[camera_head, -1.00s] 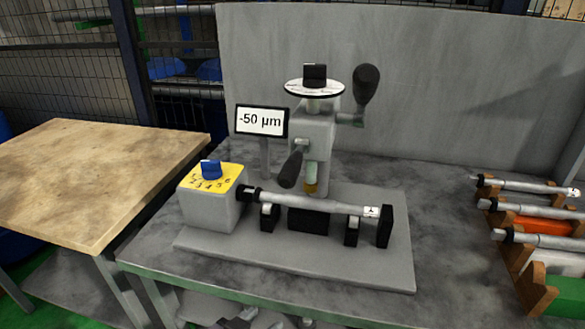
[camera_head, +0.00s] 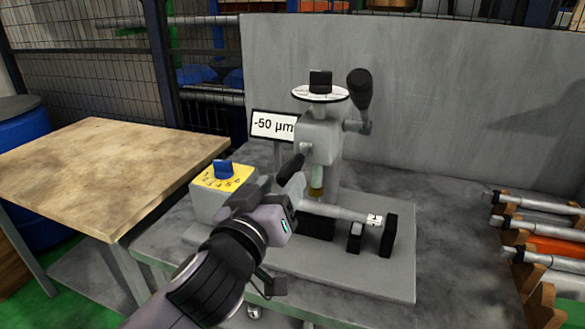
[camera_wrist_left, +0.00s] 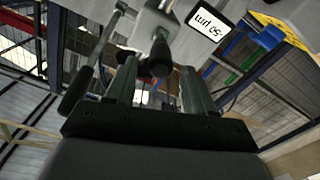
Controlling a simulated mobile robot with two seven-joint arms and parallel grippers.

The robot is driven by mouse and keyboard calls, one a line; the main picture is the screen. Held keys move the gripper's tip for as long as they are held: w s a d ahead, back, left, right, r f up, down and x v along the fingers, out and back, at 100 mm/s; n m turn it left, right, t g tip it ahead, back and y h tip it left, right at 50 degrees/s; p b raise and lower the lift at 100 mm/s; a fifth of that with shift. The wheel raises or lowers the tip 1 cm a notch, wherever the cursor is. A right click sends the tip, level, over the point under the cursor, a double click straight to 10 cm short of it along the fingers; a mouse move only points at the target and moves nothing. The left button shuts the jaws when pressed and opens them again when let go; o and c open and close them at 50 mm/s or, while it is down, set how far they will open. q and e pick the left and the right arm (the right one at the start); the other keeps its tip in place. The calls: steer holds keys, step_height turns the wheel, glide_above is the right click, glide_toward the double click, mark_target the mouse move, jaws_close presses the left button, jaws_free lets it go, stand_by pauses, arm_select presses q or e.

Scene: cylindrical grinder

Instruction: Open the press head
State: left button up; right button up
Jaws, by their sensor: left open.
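The grey press head (camera_head: 318,133) stands upright on the fixture, with a white dial (camera_head: 320,93) and black knob on top. A short lever with a black grip (camera_head: 291,166) hangs at its front left; a larger black-handled lever (camera_head: 360,90) points up at its right. My left gripper (camera_head: 288,186) is open close to the short lever's grip, its fingers partly hidden by the wrist. In the left wrist view a black grip (camera_wrist_left: 158,58) shows between the open fingertips (camera_wrist_left: 160,75), apart from both; I cannot tell how deep it sits. My right gripper is not in view.
A steel shaft (camera_head: 335,211) lies across the supports below the head, its left part hidden by my arm. A control box with blue knob (camera_head: 223,170) and a display reading -50 µm (camera_head: 272,125) stand left. A rack of shafts (camera_head: 540,225) is at right; a wooden table (camera_head: 90,170) is at left.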

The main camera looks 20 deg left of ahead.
mark_target(293, 167)
arm_select(q)
steer(key=shift+w+p, duration=0.6)
steer(key=shift+w, duration=2.95)
steer(key=shift+c, duration=0.3)
jaws_close()
